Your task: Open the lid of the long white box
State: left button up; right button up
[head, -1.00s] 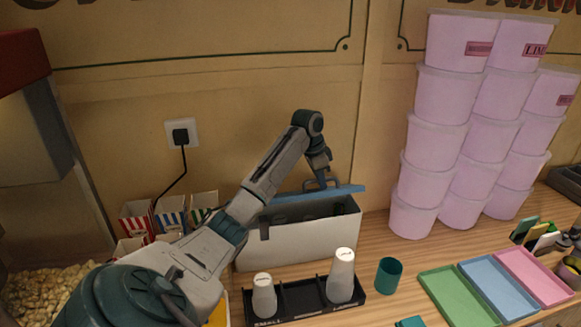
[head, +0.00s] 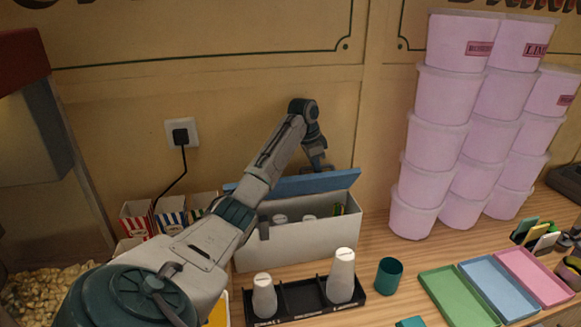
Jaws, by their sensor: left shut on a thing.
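The long white box (head: 305,243) stands on the wooden counter against the back wall. Its blue lid (head: 305,184) is tilted up at the front and leans back, so the inside shows. White round tops and something green and yellow are visible inside. My left arm reaches over the box from the left. My left gripper (head: 318,167) is at the top of the lid near its middle, shut on the lid's handle, which is mostly hidden by the fingers. My right gripper is not in view.
A black tray (head: 290,312) with white cups stands just in front of the box, with a teal cup (head: 388,276) beside it. Tall stacks of pink tubs (head: 436,146) stand at the right. Striped popcorn boxes (head: 170,216) stand at the left.

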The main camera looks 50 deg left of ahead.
pick_arm(q)
jog(key=a, duration=0.1)
jog(key=w+a, duration=0.1)
jog(key=shift+w+a+r, duration=0.15)
jog(key=shift+w+a, duration=0.05)
jog(key=shift+a, duration=0.2)
dwell(0.3)
